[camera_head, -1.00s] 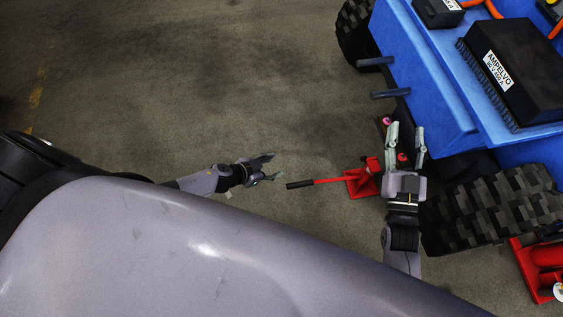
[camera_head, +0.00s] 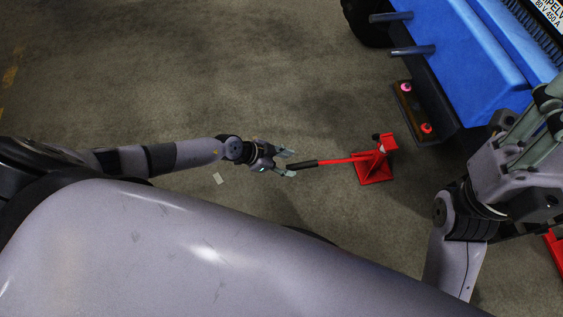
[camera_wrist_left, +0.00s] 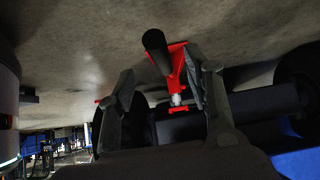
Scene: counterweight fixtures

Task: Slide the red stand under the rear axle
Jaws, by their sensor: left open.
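The red stand (camera_head: 375,167) stands on the floor in the head view, with its black-gripped handle (camera_head: 304,165) pointing left. My left gripper (camera_head: 289,163) is open at the handle's black end, with a finger on either side of its line. I cannot tell if they touch. In the left wrist view, the black handle end (camera_wrist_left: 156,42) and red stand (camera_wrist_left: 175,72) show between the open fingers. My right gripper (camera_head: 535,122) is at the right edge, close to the camera; its finger gap is unclear. I cannot make out the rear axle.
The blue vehicle (camera_head: 455,75) fills the upper right, with two dark rods (camera_head: 411,51) sticking out leftward. A small pale scrap (camera_head: 218,179) lies on the floor.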

